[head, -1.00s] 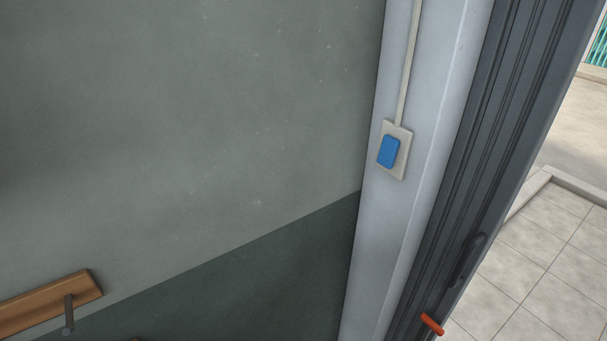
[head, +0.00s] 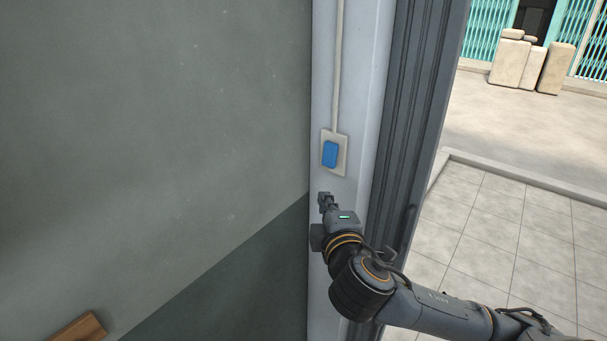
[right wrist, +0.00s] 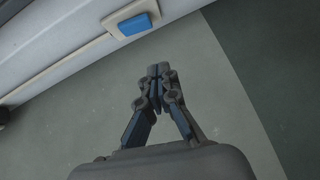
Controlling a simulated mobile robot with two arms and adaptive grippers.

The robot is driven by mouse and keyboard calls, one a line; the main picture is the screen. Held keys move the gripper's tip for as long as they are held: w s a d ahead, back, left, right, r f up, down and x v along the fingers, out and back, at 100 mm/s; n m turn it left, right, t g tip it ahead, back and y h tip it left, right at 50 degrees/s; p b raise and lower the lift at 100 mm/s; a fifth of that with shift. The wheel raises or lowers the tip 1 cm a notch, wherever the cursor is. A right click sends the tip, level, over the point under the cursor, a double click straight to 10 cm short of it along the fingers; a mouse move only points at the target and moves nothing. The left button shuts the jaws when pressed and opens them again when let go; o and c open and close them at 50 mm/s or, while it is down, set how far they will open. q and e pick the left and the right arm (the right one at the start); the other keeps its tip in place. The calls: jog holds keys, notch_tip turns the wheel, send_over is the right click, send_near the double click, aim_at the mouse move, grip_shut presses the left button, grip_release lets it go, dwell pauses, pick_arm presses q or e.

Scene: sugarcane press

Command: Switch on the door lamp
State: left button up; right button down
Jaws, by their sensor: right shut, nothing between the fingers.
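The door lamp switch is a blue rocker (head: 330,154) on a cream plate (head: 342,160), fixed to the pale door post with a conduit running up from it. It also shows at the top of the right wrist view (right wrist: 135,25). My right gripper (head: 324,197) is shut and empty, just below the switch plate in the head view. In the right wrist view its fingertips (right wrist: 158,72) are together, below and right of the blue rocker and apart from it. The lamp itself is not in view. My left gripper is not in view.
A grey-green wall (head: 160,130) fills the left, with a wooden board (head: 78,327) low down. The dark door frame (head: 405,110) stands right of the post. Beyond it lie a tiled floor (head: 500,230) and several pale sacks (head: 512,60).

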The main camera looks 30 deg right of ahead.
jog(key=p, duration=0.1)
send_near(330, 155)
jog(key=w+a+f, duration=0.2)
jog(key=w+f, duration=0.1)
jog(key=w, duration=0.2)
jog(key=d, duration=0.1)
jog(key=w+d+f+p, duration=0.1)
jog(key=d, duration=0.1)
jog(key=shift+w+d+f, duration=0.1)
jog(key=shift+w, duration=0.05)
dwell(0.3)
